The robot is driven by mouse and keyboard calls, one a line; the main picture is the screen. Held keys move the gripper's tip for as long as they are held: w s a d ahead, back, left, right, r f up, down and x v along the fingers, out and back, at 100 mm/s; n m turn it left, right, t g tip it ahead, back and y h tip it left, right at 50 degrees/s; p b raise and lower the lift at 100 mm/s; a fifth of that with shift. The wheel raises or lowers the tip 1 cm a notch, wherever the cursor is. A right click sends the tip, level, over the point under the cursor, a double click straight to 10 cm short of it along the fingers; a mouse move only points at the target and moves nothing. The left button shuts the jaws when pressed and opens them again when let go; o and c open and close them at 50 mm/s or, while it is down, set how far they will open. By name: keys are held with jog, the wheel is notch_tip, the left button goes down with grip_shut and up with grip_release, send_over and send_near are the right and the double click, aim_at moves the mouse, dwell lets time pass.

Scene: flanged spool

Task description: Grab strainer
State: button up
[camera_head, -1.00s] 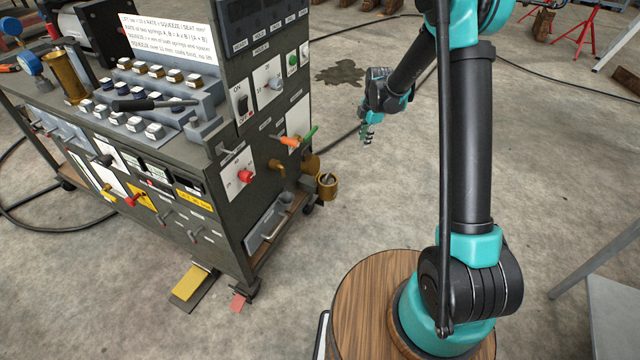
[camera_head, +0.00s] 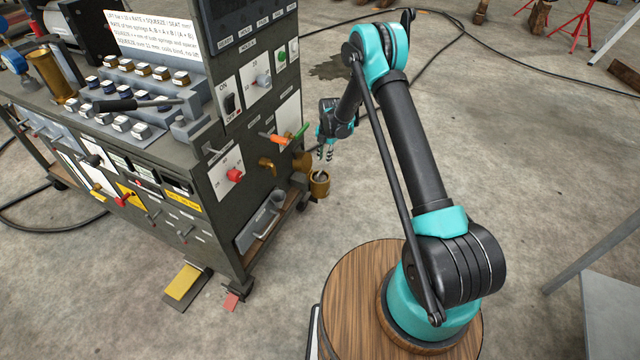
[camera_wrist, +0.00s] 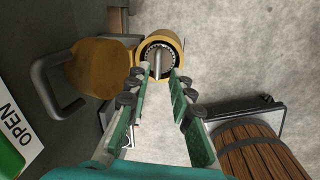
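A brass cup (camera_head: 320,186) sits low at the right end of the cart, below my gripper. In the wrist view the brass cup (camera_wrist: 171,42) is round, with a dark inside. A grey upright piece, likely the strainer (camera_wrist: 158,62), stands in it; its lower part is hidden. My gripper (camera_head: 325,153) points down just above the cup. In the wrist view my gripper (camera_wrist: 159,76) has its two green fingers apart, with the grey piece showing between and beyond the tips. I cannot tell whether they touch it.
The dark cart (camera_head: 225,225) with knobs and labels stands close on the left. A brass tap (camera_head: 267,164) and an orange-green handle (camera_head: 285,138) stick out of its end near my gripper. In the wrist view a brass disc with a grey handle (camera_wrist: 100,68) lies left.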

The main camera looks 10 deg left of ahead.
aim_at(322, 169)
jog(key=f, duration=0.6)
jog(key=a+f, duration=0.1)
jog(key=f, duration=0.1)
jog(key=shift+w+f, duration=0.4)
jog(key=shift+c, duration=0.2)
grip_shut()
